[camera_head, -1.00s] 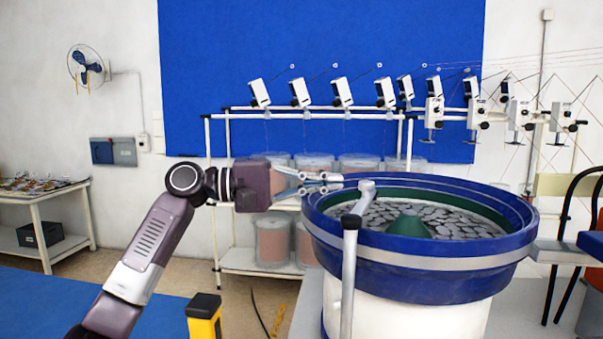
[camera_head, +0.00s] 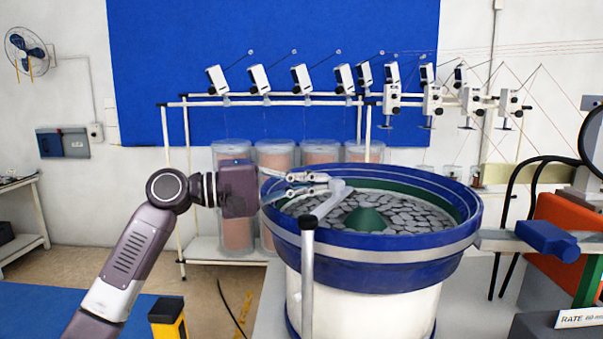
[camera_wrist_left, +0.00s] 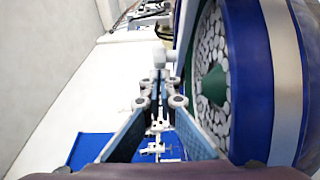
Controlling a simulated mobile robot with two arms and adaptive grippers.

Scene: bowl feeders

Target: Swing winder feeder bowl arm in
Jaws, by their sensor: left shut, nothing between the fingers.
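The feeder bowl (camera_head: 375,245) is blue with a grey band and holds many grey discs around a green cone. Its grey swing arm (camera_head: 325,203) runs from the top of an upright post at the front rim, over the bowl's left part, to a rounded end. My left gripper (camera_head: 327,184) reaches in over the left rim with its fingers shut and empty. The fingertips are at the arm's rounded end; they look to touch it. In the left wrist view the shut fingers (camera_wrist_left: 163,90) point beside the bowl wall (camera_wrist_left: 245,80). My right gripper is not in view.
A white rack (camera_head: 172,200) with several spools (camera_head: 232,220) stands behind the bowl. A yellow-black post (camera_head: 168,318) is at the front left. An orange machine part (camera_head: 560,240) and a blue block (camera_head: 546,240) stand at the right.

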